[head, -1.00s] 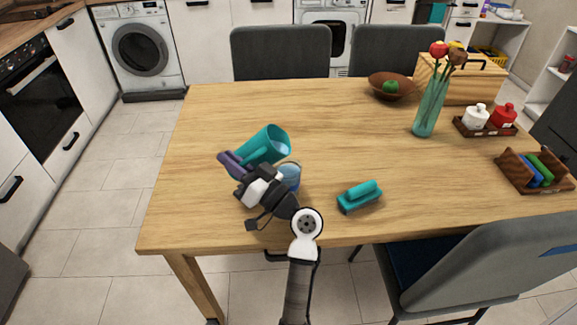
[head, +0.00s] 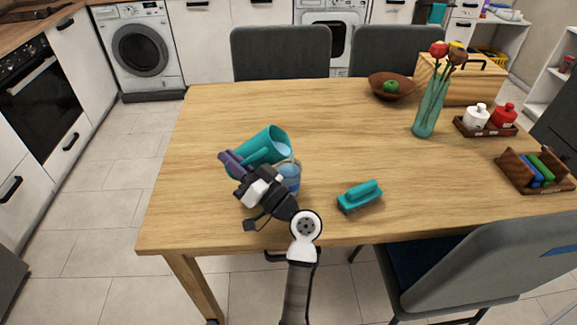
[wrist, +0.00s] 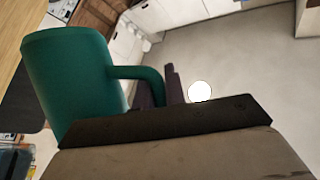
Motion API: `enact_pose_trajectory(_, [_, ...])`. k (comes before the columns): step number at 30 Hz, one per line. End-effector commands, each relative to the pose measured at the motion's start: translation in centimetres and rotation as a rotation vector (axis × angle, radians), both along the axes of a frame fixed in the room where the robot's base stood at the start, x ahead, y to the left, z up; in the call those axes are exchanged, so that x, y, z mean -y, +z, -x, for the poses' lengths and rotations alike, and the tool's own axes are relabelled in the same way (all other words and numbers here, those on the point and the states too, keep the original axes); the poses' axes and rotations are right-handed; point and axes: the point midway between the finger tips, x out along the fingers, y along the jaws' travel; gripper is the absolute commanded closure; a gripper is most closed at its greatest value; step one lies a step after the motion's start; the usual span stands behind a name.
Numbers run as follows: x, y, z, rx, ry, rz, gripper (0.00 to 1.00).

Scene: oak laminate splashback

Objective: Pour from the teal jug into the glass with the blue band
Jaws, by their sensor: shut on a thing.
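The teal jug (head: 259,148) is tilted to the right above the table, its mouth facing the glass. A thin pale stream (head: 292,155) runs from its lip down to the glass. The glass (head: 288,179) stands upright on the table below the lip, partly hidden by my gripper and the jug; it looks bluish, and its band is hard to make out. My gripper (head: 235,166) is shut on the jug at its left, handle side. In the wrist view the jug (wrist: 70,80) fills the left side, with its handle at a dark finger.
Farther right stand a vase with flowers (head: 426,110), a tray with white and red pots (head: 487,126) and a wooden rack (head: 535,172). A bowl (head: 390,86) and a wooden box (head: 490,82) are at the back. The table's left part (head: 200,120) is clear.

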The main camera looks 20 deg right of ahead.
Motion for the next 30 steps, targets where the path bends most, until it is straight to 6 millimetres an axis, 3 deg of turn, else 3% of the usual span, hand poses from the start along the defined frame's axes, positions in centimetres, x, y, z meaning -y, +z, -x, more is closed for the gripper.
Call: enact_pose_trajectory(30, [0.09, 0.22, 0.04, 0.018, 0.001, -0.040, 1.00])
